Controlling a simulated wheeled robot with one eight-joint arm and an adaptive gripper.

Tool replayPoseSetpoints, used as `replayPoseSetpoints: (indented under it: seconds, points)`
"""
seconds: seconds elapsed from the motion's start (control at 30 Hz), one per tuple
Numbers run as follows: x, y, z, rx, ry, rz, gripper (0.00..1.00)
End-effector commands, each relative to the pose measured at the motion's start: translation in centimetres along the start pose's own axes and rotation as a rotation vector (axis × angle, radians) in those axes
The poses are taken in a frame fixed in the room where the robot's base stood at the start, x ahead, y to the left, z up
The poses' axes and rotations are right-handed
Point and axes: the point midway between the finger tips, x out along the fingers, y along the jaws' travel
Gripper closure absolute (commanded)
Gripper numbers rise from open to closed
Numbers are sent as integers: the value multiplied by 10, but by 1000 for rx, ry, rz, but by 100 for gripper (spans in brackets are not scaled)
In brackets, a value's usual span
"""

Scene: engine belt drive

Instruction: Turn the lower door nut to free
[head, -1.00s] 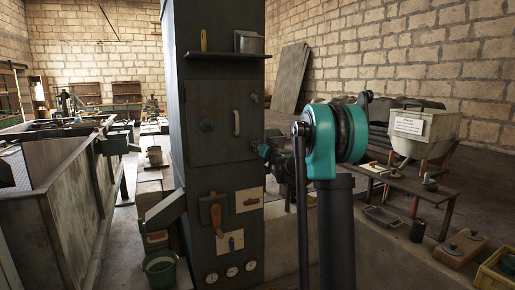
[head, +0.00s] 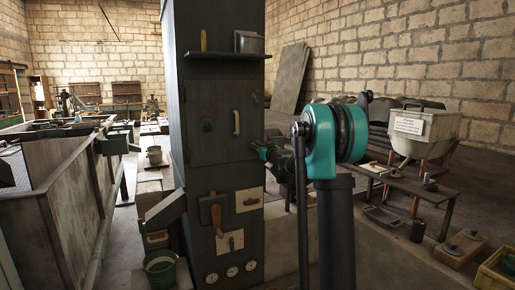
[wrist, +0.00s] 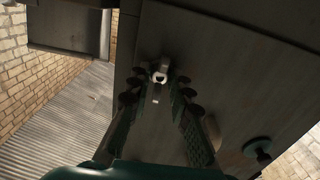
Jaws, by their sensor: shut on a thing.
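The grey cabinet door (head: 222,150) is closed, with a pale upright handle (head: 236,122) and a round green knob (head: 207,125). An upper fastener (head: 254,97) shows at the door's right edge. My gripper (head: 258,146) is at the lower right edge of the door, hiding the lower nut in the head view. In the wrist view, a small pale metal piece, apparently the lower door nut (wrist: 160,75), sits between the fingertips of my gripper (wrist: 158,86). The fingers are shut on it. The green knob (wrist: 257,148) shows at the lower right there.
A shelf (head: 235,55) with a small metal box juts out above the door. Below it are a wooden-handled lever (head: 216,214) and several gauges. A chute (head: 164,210) and a bucket (head: 161,268) stand left. A low bench (head: 415,185) is right.

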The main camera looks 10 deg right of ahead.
Motion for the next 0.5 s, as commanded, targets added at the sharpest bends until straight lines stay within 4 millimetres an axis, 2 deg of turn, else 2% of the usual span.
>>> replayPoseSetpoints:
  seconds: [0.2,0.23,0.4,0.5]
  points:
    - [0,0,0,0,0,0,100]
    - [0,0,0,0,0,0,79]
    - [0,0,0,0,0,0,59]
    - [0,0,0,1,0,0,59]
